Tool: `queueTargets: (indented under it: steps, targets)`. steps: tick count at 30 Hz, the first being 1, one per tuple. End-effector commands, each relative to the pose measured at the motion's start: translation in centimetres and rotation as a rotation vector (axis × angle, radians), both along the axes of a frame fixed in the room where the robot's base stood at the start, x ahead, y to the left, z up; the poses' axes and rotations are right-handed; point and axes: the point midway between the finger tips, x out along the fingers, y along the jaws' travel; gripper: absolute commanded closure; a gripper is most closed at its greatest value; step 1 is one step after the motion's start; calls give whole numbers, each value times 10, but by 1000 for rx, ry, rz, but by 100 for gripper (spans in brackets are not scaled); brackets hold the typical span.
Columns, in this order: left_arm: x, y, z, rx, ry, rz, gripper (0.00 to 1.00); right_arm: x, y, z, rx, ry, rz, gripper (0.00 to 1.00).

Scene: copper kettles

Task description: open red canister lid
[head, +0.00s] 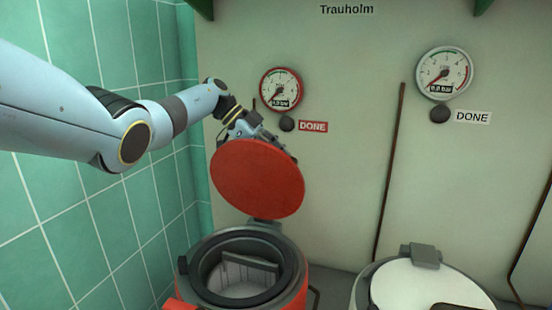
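The red canister (293,294) stands at the bottom centre-left, cut off by the lower edge of the head view. Its round red lid (257,180) is raised and tilted up on the hinge at the back. The dark rim (203,262) and the inside, with a grey insert, are exposed. My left gripper (262,135) is behind the top edge of the lid. The lid hides its fingertips, so I cannot tell whether they touch the lid or are open or shut. My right gripper is not in view.
A canister with a white lid (425,288) stands shut at the lower right. Red-rimmed (281,89) and white (444,73) gauges are on the back wall, each with a dark knob and a DONE label. A green tiled wall (95,215) bounds the left side.

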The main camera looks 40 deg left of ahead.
Motion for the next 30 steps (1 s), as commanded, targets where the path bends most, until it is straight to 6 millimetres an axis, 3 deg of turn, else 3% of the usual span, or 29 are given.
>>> queueTargets:
  steps: [5, 18, 30]
  targets:
    - [-6, 13, 12, 3, 0, 3, 75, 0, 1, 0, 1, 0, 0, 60]
    - [-35, 68, 74, 1, -1, 0, 75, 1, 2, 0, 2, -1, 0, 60]
    - [-40, 77, 83, 0, 0, 0, 75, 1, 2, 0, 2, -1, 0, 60]
